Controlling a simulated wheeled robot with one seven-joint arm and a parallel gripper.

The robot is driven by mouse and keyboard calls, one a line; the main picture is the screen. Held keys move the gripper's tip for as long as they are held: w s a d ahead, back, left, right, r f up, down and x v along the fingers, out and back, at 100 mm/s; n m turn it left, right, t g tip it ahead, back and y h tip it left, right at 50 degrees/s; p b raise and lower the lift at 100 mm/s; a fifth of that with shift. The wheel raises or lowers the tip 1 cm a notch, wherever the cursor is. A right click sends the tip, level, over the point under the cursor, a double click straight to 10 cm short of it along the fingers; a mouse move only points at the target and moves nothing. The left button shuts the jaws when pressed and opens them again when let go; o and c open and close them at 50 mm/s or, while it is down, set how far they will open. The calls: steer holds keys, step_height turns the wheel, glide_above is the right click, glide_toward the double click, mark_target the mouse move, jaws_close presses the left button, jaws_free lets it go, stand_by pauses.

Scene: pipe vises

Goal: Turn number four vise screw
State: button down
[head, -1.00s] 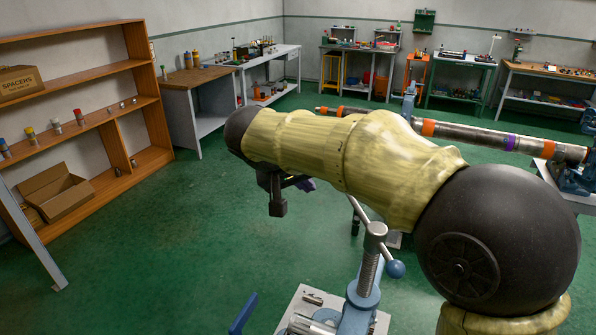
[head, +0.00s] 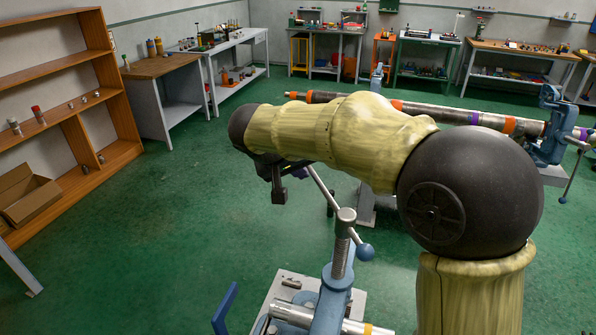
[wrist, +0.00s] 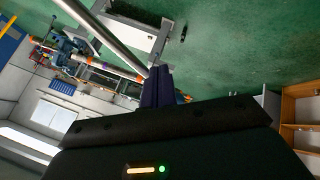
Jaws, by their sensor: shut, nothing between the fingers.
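A blue pipe vise (head: 330,300) stands in the near foreground of the head view, with an upright threaded screw (head: 341,256). A slanted metal handle bar (head: 325,192) crosses the screw's top, and its lower end has a blue ball (head: 365,252). No vise number is readable. My gripper (wrist: 157,82) shows dark purple fingers, shut and empty, in the wrist view. A metal bar (wrist: 105,35) ends beside the fingertips there; I cannot tell whether they touch.
A long pipe (head: 440,111) with orange and purple bands runs behind my arm to another blue vise (head: 552,130) at right. A wooden shelf (head: 75,140) with an open carton (head: 27,193) stands at left. Green floor (head: 200,220) between is clear.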

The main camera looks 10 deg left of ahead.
steer(key=shift+w+d+m+g+h+b, duration=0.35)
steer(key=shift+w+d+m+h, duration=0.15)
steer(key=shift+w+d+m, duration=0.35)
steer(key=shift+w+d+m+g+h, duration=0.35)
steer(key=shift+d+m, duration=0.35)
steer(key=shift+d, duration=0.25)
steer(key=shift+w+d+m+g+h, duration=0.3)
steer(key=shift+d+m+h, duration=0.1)
steer(key=shift+d+m, duration=0.45)
steer(key=shift+w+d+m+g+h, duration=0.3)
steer(key=shift+d+m, duration=0.3)
steer(key=shift+d, duration=0.45)
steer(key=a, duration=0.5)
steer(key=shift+a, duration=0.1)
steer(key=v, duration=0.8)
steer(key=shift+s+r, duration=0.35)
steer(key=shift+s, duration=0.15)
